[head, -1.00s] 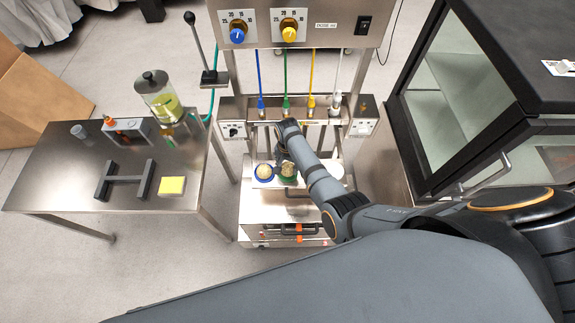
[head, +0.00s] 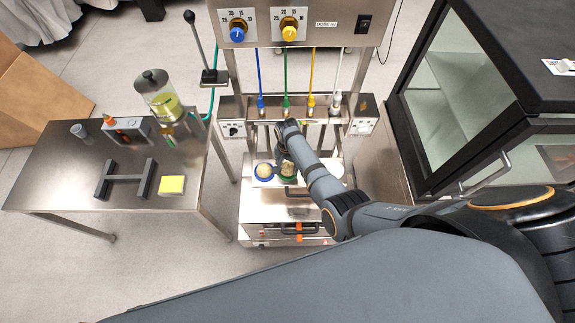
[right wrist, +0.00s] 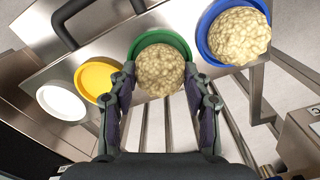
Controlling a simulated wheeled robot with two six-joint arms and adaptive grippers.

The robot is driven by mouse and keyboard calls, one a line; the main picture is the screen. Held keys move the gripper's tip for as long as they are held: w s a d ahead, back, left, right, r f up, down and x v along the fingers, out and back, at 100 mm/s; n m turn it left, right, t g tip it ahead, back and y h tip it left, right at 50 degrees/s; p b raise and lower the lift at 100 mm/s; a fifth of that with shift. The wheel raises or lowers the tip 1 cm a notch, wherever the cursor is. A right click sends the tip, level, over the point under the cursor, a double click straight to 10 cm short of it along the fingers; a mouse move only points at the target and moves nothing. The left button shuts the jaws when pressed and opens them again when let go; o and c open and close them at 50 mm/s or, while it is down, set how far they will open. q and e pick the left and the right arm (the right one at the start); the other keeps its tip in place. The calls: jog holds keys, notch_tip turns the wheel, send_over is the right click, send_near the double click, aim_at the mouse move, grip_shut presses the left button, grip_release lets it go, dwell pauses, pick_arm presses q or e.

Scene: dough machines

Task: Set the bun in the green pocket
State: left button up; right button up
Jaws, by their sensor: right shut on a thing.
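The bun (right wrist: 160,70) is a pale, lumpy ball of dough. In the right wrist view it lies within the rim of the green pocket (right wrist: 148,40), toward the near side of it. My right gripper (right wrist: 160,74) is shut on the bun, with one finger on each side. In the head view, the right gripper (head: 283,148) reaches down over the row of pockets, and the bun (head: 288,169) shows by the green rim. Whether the bun rests on the pocket's bottom cannot be told. My left gripper is not in view.
The blue pocket (right wrist: 204,44) beside it holds another dough ball (right wrist: 239,36). The yellow pocket (right wrist: 97,80) and white pocket (right wrist: 62,101) are empty. A dark handle (right wrist: 72,14) rises by the plate. A steel table (head: 70,180) stands left, a glass-sided cabinet (head: 440,110) right.

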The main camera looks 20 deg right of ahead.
jog(key=shift+f, duration=0.25)
dwell(0.4)
jog(key=o, duration=1.3)
jog(key=shift+r+p, duration=3.05)
jog(key=shift+p, duration=0.15)
notch_tip(320, 180, up, 12)
jog(key=shift+f, duration=0.1)
